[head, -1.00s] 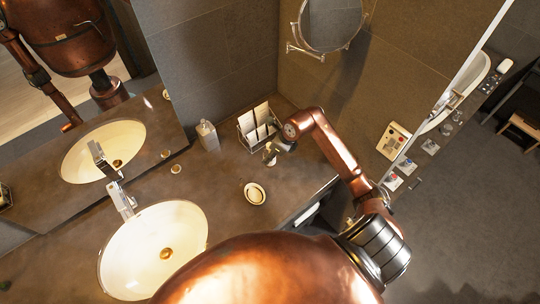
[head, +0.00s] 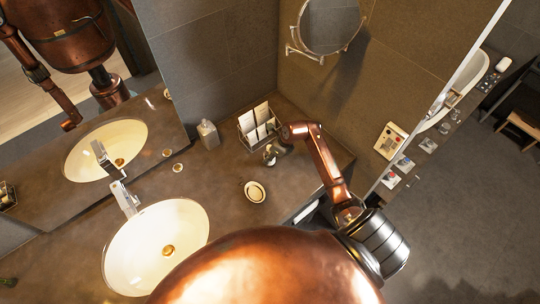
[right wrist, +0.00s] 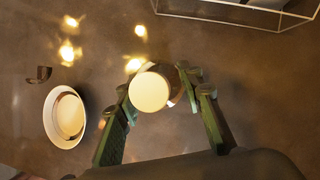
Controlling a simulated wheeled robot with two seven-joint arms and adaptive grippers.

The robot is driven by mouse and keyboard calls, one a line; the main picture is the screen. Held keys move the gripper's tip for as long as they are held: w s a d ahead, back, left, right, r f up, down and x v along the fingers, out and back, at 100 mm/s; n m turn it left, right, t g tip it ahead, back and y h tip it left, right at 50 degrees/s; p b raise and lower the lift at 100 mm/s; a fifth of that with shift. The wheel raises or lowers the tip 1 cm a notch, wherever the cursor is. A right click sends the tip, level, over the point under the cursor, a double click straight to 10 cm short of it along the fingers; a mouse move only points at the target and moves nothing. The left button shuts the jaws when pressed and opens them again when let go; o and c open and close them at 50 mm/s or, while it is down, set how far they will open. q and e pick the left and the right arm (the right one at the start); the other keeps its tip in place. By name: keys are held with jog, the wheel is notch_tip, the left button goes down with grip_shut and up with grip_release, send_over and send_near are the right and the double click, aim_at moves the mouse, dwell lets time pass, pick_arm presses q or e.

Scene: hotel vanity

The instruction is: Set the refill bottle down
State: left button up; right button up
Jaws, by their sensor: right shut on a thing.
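My right gripper (right wrist: 161,93) is shut on the refill bottle (right wrist: 150,91), whose round cream top faces the camera in the right wrist view. Green-padded fingers stand on both sides of it. In the head view the right gripper (head: 273,152) is low over the counter, in front of the wire rack (head: 245,127), and mostly hides the bottle. I cannot tell whether the bottle's base touches the counter (head: 215,180). My left gripper is not in view.
A round cream dish (head: 254,191) lies on the counter nearby; it also shows in the right wrist view (right wrist: 53,119). A pump bottle (head: 208,134) stands by the mirror. The sink (head: 140,245) and tap (head: 124,199) are at the left. Counter between dish and sink is clear.

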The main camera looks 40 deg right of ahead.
jog(key=shift+f, duration=0.15)
jog(key=o, duration=1.2)
